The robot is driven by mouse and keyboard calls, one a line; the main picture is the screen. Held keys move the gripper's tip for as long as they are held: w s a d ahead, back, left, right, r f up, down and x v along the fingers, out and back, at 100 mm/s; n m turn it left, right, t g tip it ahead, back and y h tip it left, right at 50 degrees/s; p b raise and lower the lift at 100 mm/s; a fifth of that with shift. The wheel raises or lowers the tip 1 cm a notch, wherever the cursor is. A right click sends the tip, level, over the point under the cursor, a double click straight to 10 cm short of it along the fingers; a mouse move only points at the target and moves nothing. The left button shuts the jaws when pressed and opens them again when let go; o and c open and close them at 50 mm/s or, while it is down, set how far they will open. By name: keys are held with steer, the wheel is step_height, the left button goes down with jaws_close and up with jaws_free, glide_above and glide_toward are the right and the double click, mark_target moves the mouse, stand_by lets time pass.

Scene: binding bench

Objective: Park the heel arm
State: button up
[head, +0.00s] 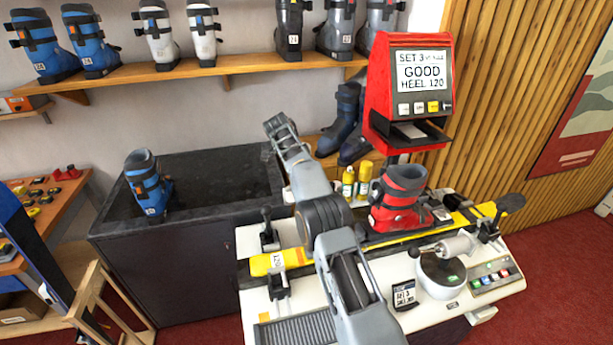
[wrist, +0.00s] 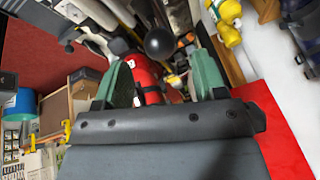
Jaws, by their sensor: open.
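What looks like the heel arm (head: 455,247), a pale cylinder with a black ball knob, sits over the round grey unit on the right of the bench in the head view. A red boot (head: 399,200) stands on the yellow and black ski behind it. My gripper (head: 279,124) is up over the back of the bench, left of the boot and apart from the heel arm; its fingertips are unclear there. In the wrist view my gripper (wrist: 164,75) has its green fingers spread, with nothing held.
A red display tower (head: 410,95) reading "GOOD HEEL 120" rises behind the boot. Yellow bottles (head: 364,182) stand beside it. Ski clamps (head: 278,284) stick up on the bench. A blue boot (head: 147,185) stands on the dark counter at left, otherwise mostly clear.

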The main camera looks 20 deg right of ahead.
steer(key=shift+v, duration=0.9)
steer(key=shift+r, duration=0.25)
steer(key=s+r+n+t+y+b, duration=0.1)
steer(key=s+r+n, duration=0.35)
steer(key=s, duration=0.35)
steer(key=s+r+n+t+y+b, duration=0.1)
steer(key=s+r+n, duration=0.3)
steer(key=s+n, duration=0.25)
steer(key=s+f+n+y+b, duration=0.1)
steer(key=s+f+n, duration=0.3)
steer(key=s, duration=0.8)
steer(key=s+a+f+n+t+y+b, duration=0.1)
steer(key=s+f+n, duration=0.4)
steer(key=s, duration=0.8)
steer(key=shift+f+n+t+y, duration=0.3)
steer(key=shift+f+y, duration=0.1)
steer(key=shift+f, duration=0.25)
steer(key=shift+a, duration=0.15)
